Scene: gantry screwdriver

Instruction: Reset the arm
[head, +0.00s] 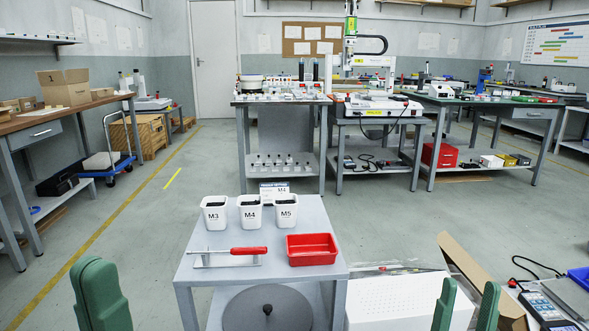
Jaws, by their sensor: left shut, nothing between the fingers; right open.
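My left gripper (100,295) shows at the lower left in the head view, its green fingers together and empty. My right gripper (466,305) is at the lower right, its two green fingers apart with nothing between them. Both are in front of a small grey table (300,215), one to each side, and apart from it. My arms behind the fingers are out of view.
On the table stand white cups marked M3 (215,213), M4 (250,213) and M5 (286,212), a red tray (312,249) and a red-handled tool (248,251) on a rack. A white perforated box (395,300) and open carton (478,268) stand right.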

